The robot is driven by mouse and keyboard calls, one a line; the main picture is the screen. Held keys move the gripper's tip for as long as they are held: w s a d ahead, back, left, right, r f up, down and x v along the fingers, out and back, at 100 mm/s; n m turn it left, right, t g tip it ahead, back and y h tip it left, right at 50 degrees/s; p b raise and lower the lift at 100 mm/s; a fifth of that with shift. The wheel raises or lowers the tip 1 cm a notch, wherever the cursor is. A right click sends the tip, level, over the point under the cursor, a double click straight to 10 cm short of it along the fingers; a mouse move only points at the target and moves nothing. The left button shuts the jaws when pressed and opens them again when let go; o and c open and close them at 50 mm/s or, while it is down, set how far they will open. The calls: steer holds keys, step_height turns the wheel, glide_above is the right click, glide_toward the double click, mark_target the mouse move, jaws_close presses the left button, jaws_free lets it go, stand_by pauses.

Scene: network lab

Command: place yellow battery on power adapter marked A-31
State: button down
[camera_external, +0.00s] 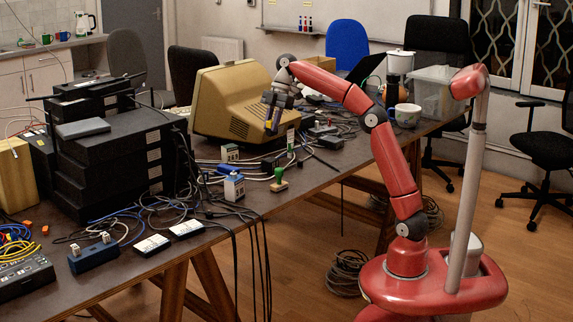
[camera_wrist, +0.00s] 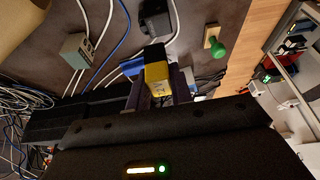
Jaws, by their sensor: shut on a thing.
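The yellow battery (camera_wrist: 156,72) with a black end shows in the wrist view between the fingers of my gripper (camera_wrist: 160,88). My gripper is shut on it and holds it above the table. In the external view my gripper (camera_external: 273,112) points down in front of the beige monitor; the battery cannot be made out there. Small boxes that look like adapters stand on the table: one (camera_external: 229,153) near the monitor, and one (camera_external: 234,187) nearer the front edge. A grey-green box (camera_wrist: 76,50) and a dark block (camera_wrist: 155,17) show in the wrist view. No A-31 marking is legible.
A green-handled stamp (camera_external: 279,180) stands near the table's front edge and also shows in the wrist view (camera_wrist: 214,43). Cables cover much of the table (camera_external: 318,180). The beige monitor (camera_external: 232,100) is close behind my gripper; stacked black devices (camera_external: 110,150) stand left.

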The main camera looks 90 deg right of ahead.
steer(key=shift+w+a+r, duration=0.1)
steer(key=shift+w+a, duration=0.35)
steer(key=shift+w+a+f, duration=0.1)
steer(key=shift+f, duration=0.15)
steer(key=b, duration=0.2)
glide_above(265, 160)
steer(key=s+d, duration=0.1)
steer(key=f, duration=0.7)
steer(key=shift+s+f, duration=0.2)
steer(key=shift+f, duration=0.05)
steer(key=shift+f, duration=0.2)
steer(key=c, duration=1.3)
jaws_free()
steer(key=shift+o, duration=0.2)
